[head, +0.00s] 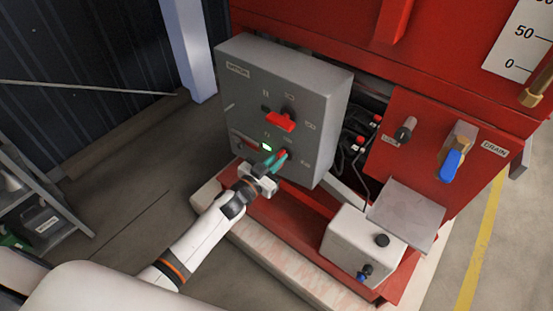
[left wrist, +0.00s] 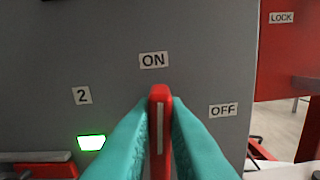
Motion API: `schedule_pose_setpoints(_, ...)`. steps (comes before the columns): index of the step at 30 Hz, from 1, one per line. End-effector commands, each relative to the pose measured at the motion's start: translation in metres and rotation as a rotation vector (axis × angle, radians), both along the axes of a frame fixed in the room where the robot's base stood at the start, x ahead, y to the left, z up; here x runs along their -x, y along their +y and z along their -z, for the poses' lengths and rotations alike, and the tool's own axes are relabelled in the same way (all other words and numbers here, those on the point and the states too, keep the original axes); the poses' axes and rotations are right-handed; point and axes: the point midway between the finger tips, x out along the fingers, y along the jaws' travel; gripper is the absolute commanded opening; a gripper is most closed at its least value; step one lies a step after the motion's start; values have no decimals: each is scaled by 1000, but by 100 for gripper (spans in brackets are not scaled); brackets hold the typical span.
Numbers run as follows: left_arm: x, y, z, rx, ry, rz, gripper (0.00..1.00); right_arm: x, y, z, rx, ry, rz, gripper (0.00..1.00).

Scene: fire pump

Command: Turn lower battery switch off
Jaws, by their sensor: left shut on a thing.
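The grey switch box (head: 290,105) stands on the red frame, its front facing me. The lower battery switch, a red handle (left wrist: 160,125), points up at the ON label (left wrist: 153,60) in the left wrist view. The OFF label (left wrist: 223,110) is to its right. My left gripper (head: 270,164) has teal fingers and is shut on this red handle, one finger on each side. In the head view the fingers cover most of the handle. An upper red switch (head: 281,121) sits above it on the same box. My right gripper is not in view.
A green lamp (left wrist: 91,142) is lit left of the lower switch. To the right are a red panel with a blue-handled drain valve (head: 452,163) and a white tank (head: 360,240). A metal shelf (head: 40,200) stands at the left.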

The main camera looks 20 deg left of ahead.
Motion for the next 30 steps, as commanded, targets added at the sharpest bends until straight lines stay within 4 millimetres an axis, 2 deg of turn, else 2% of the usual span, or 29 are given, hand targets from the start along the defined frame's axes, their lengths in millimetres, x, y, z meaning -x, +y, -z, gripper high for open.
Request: schedule_pose_setpoints(30, 5, -14, 12, -875, -318, 0, 0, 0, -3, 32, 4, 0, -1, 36)
